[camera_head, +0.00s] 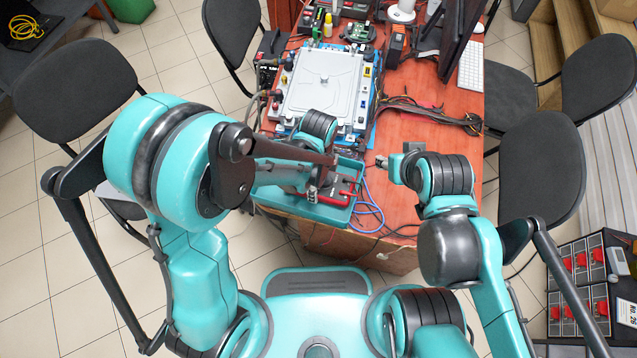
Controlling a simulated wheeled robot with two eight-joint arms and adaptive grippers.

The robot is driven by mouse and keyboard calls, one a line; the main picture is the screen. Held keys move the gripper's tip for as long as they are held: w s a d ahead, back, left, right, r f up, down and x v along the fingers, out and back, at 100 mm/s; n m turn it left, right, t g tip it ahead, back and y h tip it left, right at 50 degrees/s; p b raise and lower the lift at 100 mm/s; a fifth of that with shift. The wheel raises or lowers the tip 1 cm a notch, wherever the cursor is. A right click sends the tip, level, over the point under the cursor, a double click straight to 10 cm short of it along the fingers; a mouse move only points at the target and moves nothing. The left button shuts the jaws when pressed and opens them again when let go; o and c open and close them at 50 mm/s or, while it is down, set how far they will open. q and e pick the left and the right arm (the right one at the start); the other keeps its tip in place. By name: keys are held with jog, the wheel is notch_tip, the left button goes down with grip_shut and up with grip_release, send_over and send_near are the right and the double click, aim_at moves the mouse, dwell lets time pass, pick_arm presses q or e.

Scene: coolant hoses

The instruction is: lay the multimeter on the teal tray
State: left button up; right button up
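The teal tray (285,206) lies at the near left edge of the red-brown table. A small dark object with red parts (343,188) lies in its right half. It may be the multimeter with its leads, but it is too small and covered to be sure. My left gripper (314,190) is over the tray, beside this dark object. My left forearm hides much of the tray, and I cannot tell whether the fingers are open or touch anything. My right gripper (381,161) is low over the table, right of the tray, with nothing clearly in it. Its fingers are too small to read.
A pale metal plate unit (322,84) stands behind the tray. A dark cable bundle (435,112) and blue cable loops (370,208) lie to the right. A monitor (460,38) and keyboard (471,66) are at the back right. Table right of my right gripper is mostly clear.

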pick_arm(q)
jog(key=shift+f, duration=0.2)
jog(key=shift+f, duration=0.1)
jog(key=o, duration=1.2)
jog(key=shift+f, duration=0.1)
jog(key=shift+c, duration=0.2)
jog(key=o, duration=0.4)
